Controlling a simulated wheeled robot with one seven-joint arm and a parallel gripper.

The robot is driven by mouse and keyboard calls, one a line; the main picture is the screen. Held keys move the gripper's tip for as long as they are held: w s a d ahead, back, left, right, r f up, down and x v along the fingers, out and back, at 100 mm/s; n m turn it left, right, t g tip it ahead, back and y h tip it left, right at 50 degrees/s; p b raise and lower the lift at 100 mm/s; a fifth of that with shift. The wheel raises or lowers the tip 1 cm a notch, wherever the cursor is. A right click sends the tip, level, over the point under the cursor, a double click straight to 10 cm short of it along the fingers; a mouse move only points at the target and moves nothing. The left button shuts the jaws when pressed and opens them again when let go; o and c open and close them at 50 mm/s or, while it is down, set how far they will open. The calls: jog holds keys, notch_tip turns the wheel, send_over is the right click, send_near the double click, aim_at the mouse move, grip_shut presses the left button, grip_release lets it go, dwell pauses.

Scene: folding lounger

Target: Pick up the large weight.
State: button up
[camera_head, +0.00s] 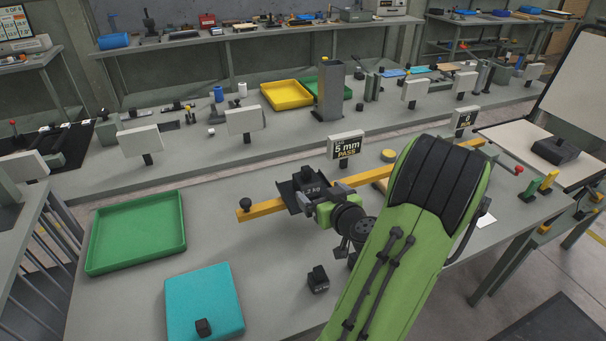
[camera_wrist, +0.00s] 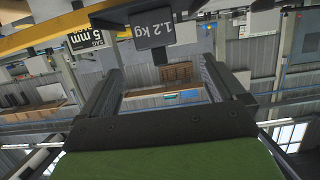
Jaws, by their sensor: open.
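The large weight (camera_wrist: 152,30), a dark block marked 1.2 kg, appears upside down near the top of the wrist view. In the head view its label (camera_head: 314,188) shows beside the yellow beam (camera_head: 262,209), partly hidden by my gripper. My gripper (camera_head: 298,196) is open, with its fingers close about the weight. In the wrist view the fingers (camera_wrist: 160,78) stand apart and the weight shows beyond them, roughly centred. I cannot tell whether they touch it.
A small black weight (camera_head: 318,279) stands on the table in front of the beam. A green tray (camera_head: 135,232) lies at left. A "5 mm PASS" sign (camera_head: 346,145) stands just behind the beam.

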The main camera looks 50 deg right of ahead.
aim_at(304, 174)
jog(key=p+x, duration=0.6)
jog(key=x, duration=0.7)
jog(key=shift+s+d, duration=0.1)
jog(key=shift+d, duration=0.1)
jog(key=shift+s, duration=0.1)
grip_shut()
jog(key=shift+r, duration=0.2)
